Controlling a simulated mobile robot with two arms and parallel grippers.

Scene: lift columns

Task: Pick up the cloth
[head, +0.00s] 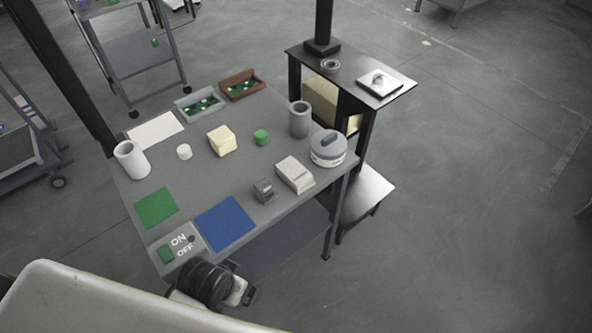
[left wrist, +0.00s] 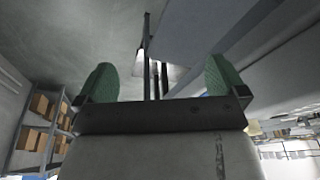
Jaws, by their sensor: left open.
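Flat square pieces lie on the grey table (head: 200,175): a blue one (head: 224,223) near the front edge, a green one (head: 156,207) to its left, and a white sheet (head: 155,130) at the back left. I cannot tell for sure which is the cloth. My left gripper (left wrist: 158,80) is open in the left wrist view, its green-padded fingers wide apart with nothing held between them. My right gripper is not in view.
A yellow block (head: 222,140), grey cylinder (head: 299,119), white box (head: 295,174), round lidded pot (head: 328,148) and two trays stand on the table. A dark side stand (head: 350,68) is behind right.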

